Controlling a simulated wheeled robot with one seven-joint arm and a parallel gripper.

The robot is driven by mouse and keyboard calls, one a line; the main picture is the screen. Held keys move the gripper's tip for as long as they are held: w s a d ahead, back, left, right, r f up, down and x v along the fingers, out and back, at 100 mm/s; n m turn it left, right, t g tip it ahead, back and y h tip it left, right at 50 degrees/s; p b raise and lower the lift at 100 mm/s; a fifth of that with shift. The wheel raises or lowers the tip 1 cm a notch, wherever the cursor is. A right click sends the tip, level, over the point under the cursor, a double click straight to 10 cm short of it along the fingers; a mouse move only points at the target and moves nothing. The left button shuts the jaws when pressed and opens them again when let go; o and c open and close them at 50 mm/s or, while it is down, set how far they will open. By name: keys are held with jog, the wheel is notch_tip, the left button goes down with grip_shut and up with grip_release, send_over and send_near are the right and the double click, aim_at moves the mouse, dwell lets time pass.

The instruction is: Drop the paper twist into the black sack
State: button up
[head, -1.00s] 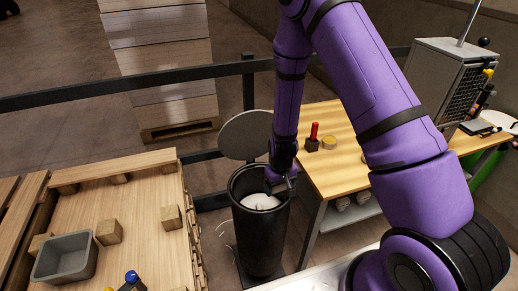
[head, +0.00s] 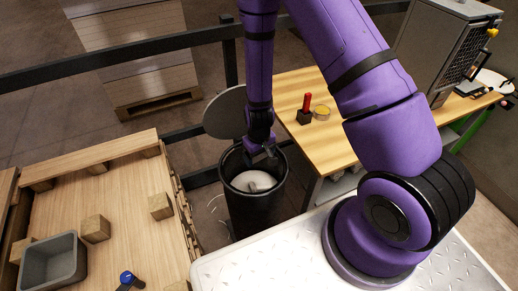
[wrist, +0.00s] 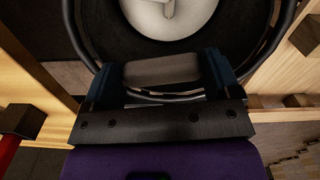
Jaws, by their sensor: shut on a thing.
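My gripper (head: 265,157) points down over the mouth of a tall black bin (head: 255,208), which looks like the black sack's holder. In the wrist view my gripper (wrist: 162,75) is shut on a short grey-brown roll, the paper twist (wrist: 162,69), held crosswise between dark blue fingers. The bin's dark rim (wrist: 285,35) curves around and beyond it. A pale round thing (head: 252,181) lies inside the bin; it also shows in the wrist view (wrist: 185,20). I cannot tell how far the twist is above it. The twist is hard to make out in the head view.
A round grey lid (head: 224,112) stands up behind the bin. A wooden table (head: 290,92) with a red-handled tool (head: 306,103) is close on the right. A wooden pallet (head: 125,205) with blocks and a grey tray (head: 52,262) is on the left. A dark rail runs behind.

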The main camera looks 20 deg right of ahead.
aim_at(260, 156)
jog(key=shift+f, duration=0.65)
jog(key=o, duration=0.7)
jog(key=shift+r, duration=0.1)
notch_tip(260, 156, up, 11)
jog(key=shift+f, duration=0.2)
